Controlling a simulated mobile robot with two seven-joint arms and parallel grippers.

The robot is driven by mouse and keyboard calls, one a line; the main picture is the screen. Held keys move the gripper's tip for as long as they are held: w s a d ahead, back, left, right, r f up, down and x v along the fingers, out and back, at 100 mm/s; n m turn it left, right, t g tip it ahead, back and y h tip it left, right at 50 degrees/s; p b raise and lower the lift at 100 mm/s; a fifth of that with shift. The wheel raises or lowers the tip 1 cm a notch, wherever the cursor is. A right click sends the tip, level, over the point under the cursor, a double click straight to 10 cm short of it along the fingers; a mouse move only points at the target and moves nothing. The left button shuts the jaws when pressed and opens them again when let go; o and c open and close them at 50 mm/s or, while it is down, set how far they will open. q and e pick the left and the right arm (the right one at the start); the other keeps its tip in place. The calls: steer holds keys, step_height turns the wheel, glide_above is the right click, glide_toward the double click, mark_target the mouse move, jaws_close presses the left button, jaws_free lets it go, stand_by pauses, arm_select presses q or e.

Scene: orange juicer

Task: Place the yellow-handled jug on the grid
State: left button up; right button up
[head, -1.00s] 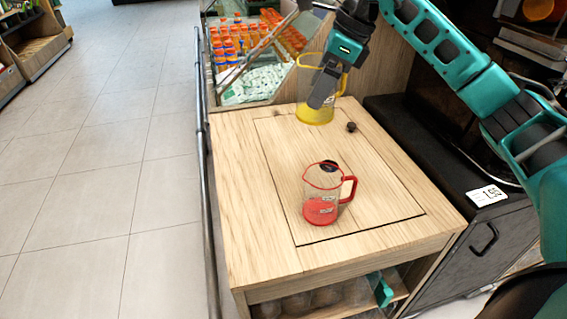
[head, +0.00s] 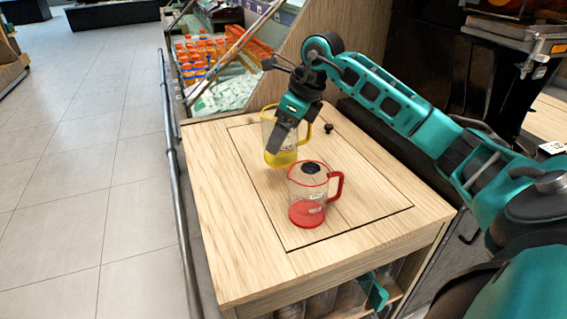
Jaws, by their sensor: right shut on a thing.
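The yellow-handled jug (head: 280,158) is clear with a yellow rim and some yellow at its base. It is upright over the wooden counter, behind and left of the red-handled jug. My right gripper (head: 282,142) reaches down from above and is shut on it, its dark finger hiding part of the jug. Whether the jug's base touches the counter or hangs just above it, I cannot tell. I cannot make out the grid clearly.
The red-handled jug (head: 307,212) stands on the wooden counter (head: 235,240), close in front of the yellow one. A small dark knob (head: 328,128) lies at the back. A metal rail (head: 172,170) runs along the left. Bottles (head: 200,55) stand in a display behind.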

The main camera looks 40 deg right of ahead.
mark_target(284, 157)
steer(key=shift+f+b, duration=0.8)
steer(key=shift+f, duration=2.65)
steer(key=o, duration=0.9)
